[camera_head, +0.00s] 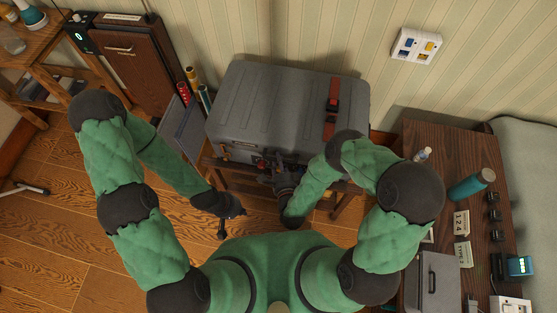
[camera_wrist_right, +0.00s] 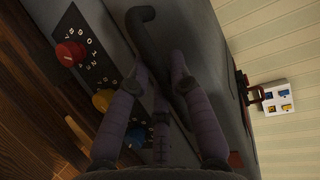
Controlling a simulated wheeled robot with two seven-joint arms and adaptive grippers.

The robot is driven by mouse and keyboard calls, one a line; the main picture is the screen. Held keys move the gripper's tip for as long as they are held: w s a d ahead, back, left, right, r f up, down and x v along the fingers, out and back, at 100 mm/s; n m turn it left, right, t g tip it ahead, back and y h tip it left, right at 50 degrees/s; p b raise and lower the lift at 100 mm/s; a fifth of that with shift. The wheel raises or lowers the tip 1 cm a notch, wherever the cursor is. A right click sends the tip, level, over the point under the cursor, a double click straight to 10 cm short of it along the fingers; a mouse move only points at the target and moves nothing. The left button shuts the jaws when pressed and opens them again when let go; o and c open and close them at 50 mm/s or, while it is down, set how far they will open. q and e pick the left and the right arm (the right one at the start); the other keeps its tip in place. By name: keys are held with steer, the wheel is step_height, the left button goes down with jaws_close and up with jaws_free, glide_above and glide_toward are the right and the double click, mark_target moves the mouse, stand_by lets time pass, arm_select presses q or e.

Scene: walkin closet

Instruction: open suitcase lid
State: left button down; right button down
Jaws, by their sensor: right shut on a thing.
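The grey suitcase (camera_head: 270,100) lies on a low wooden stand with its lid down. A red strap with a dark buckle (camera_head: 333,103) crosses the right part of its lid. My right gripper (camera_head: 266,170) is at the suitcase's front face. In the right wrist view its fingers (camera_wrist_right: 160,75) are closed around a dark curved handle (camera_wrist_right: 140,15), which they partly hide. A red knob (camera_wrist_right: 69,53) and a yellow knob (camera_wrist_right: 102,99) sit beside lettering on that face. My left gripper (camera_head: 236,222) hangs empty in front of the stand, its fingers apart.
A wooden desk (camera_head: 450,150) with a teal bottle (camera_head: 471,185) stands at the right. A brown case (camera_head: 122,60) and a grey bin with rolled tubes (camera_head: 184,130) stand at the left.

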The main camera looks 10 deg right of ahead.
steer(key=shift+r, duration=0.1)
steer(key=w+d+r+g+p, duration=0.1)
steer(key=w+r+p, duration=0.2)
steer(key=r+p, duration=0.4)
steer(key=w+d+r+m+g+p, duration=0.1)
steer(key=w+r+g+p, duration=0.1)
steer(key=r+p, duration=0.6)
steer(key=w+d+r+g+p, duration=0.1)
steer(key=w+r+g+p, duration=0.1)
steer(key=w+r+p, duration=0.3)
steer(key=shift+d+r+m+p, duration=0.15)
steer(key=shift+r+m+p, duration=0.15)
steer(key=shift+r+p, duration=1.5)
steer(key=shift+r+b, duration=0.45)
steer(key=shift+b, duration=0.05)
